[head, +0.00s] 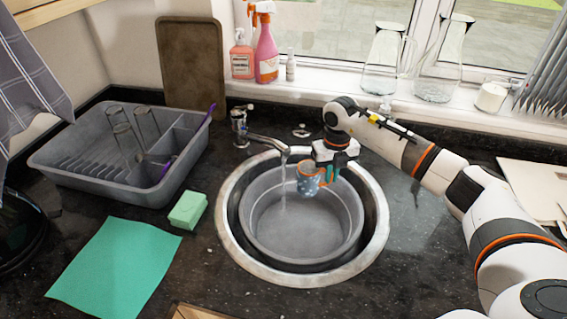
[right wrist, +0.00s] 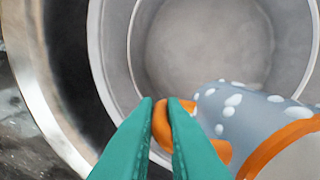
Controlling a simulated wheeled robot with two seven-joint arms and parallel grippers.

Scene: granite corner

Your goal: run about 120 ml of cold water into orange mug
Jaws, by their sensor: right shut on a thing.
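The mug (head: 308,184) is blue-grey with white dots and an orange rim and handle. It hangs above the sink basin (head: 262,238). My right gripper (head: 327,171) is shut on the mug's orange handle; the green fingers (right wrist: 160,102) and the dotted mug body (right wrist: 238,112) show in the right wrist view. The tap (head: 266,141) is running, and a thin stream of water (head: 283,180) falls into the basin just left of the mug. The stream looks apart from the mug. The mug's inside and any water in it cannot be made out. My left gripper is not in view.
A grey dish rack (head: 100,184) with glasses stands at the left. A green sponge (head: 188,210) and a green cloth (head: 115,268) lie left of the round sink rim (head: 229,250). Spray and soap bottles (head: 266,55) and glass flasks (head: 385,60) stand on the windowsill.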

